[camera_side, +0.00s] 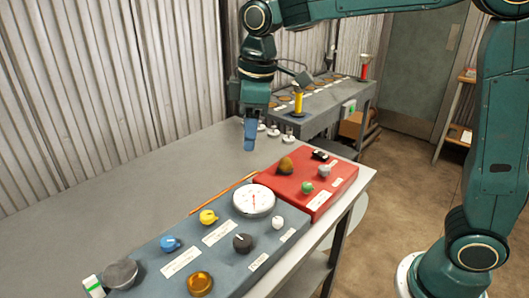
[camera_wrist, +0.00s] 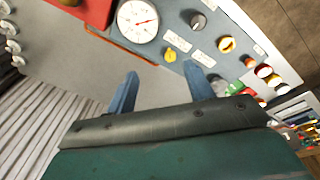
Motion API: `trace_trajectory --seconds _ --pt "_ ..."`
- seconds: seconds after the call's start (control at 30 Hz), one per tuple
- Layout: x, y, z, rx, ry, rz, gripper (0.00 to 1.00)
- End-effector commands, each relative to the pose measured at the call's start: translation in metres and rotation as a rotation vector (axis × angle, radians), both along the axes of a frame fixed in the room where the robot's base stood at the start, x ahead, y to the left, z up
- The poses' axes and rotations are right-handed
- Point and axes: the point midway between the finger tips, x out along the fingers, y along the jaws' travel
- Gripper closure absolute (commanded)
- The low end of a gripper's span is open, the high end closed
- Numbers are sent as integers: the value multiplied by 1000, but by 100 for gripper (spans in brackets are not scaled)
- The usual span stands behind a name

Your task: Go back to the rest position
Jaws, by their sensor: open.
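My gripper (camera_side: 250,136) hangs from my green arm above the far part of the grey table, fingers pointing down. In the wrist view its two blue fingers (camera_wrist: 160,92) stand apart with nothing between them. It is to the left of the red panel and behind the white dial gauge, touching neither as far as I can tell.
A blue-grey panel (camera_side: 228,255) at the front carries a white gauge (camera_side: 253,200) and several knobs. A red panel (camera_side: 330,197) adjoins it. An orange rod (camera_side: 222,192) lies behind. A second bench (camera_side: 325,104) stands at the back. The table's left side (camera_side: 110,205) is clear.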

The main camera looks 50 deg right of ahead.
Motion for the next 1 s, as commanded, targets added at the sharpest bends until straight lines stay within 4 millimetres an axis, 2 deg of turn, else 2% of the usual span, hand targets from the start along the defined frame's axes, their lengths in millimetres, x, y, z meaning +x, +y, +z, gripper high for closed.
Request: trace_trajectory --seconds 0.2,0.43,0.67,1.0 --pt "-43 -27 18 30 -60 -139 48" --pt "-89 -51 26 67 -120 -285 48" --pt "-135 -69 24 107 -179 -428 48" --pt "-199 -90 4 172 -267 -633 48"
